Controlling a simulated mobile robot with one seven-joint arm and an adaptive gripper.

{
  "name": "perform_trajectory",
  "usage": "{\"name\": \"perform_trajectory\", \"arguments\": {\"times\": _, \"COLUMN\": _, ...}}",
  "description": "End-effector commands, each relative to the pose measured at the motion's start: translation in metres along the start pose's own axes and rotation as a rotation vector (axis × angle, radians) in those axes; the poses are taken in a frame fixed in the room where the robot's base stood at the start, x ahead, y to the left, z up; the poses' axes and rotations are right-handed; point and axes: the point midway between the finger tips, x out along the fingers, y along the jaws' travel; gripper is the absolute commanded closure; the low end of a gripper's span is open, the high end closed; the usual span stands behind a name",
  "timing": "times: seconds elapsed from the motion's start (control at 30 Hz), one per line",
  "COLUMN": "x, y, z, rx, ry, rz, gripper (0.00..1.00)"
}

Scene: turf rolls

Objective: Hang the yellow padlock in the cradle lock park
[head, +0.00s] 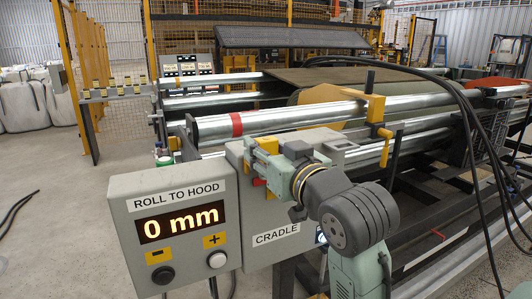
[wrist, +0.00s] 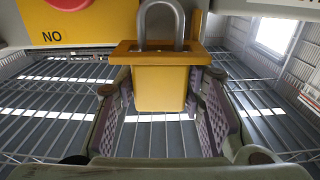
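The yellow padlock (wrist: 160,90) shows in the wrist view, upright, with its grey shackle rising at the top. An orange-yellow bracket (wrist: 118,50), which looks like the cradle lock park, is around the top of the body at the shackle's base. Whether the shackle hangs on it I cannot tell. My gripper (wrist: 160,100) has one finger against each side of the padlock's body. In the head view my gripper (head: 252,160) is at the left side of the grey CRADLE box (head: 277,240), and the padlock is hidden there.
A yellow panel (wrist: 85,22) with a red part and the word NO is close at upper left in the wrist view. The ROLL TO HOOD display box (head: 180,230) stands left of my arm. Metal rollers (head: 290,118) lie behind, and black cables (head: 470,120) hang at right.

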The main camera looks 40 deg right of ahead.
Motion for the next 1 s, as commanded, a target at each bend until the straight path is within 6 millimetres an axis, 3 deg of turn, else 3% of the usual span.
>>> {"name": "perform_trajectory", "arguments": {"times": 0.47, "x": 0.000, "y": 0.000, "z": 0.000, "rx": 0.000, "ry": 0.001, "rz": 0.000, "gripper": 0.97}}
{"name": "perform_trajectory", "arguments": {"times": 0.77, "x": 0.000, "y": 0.000, "z": -0.003, "rx": -0.001, "ry": 0.001, "rz": 0.000, "gripper": 0.97}}
{"name": "perform_trajectory", "arguments": {"times": 1.0, "x": 0.000, "y": -0.001, "z": -0.025, "rx": -0.003, "ry": 0.003, "rz": -0.001, "gripper": 0.97}}
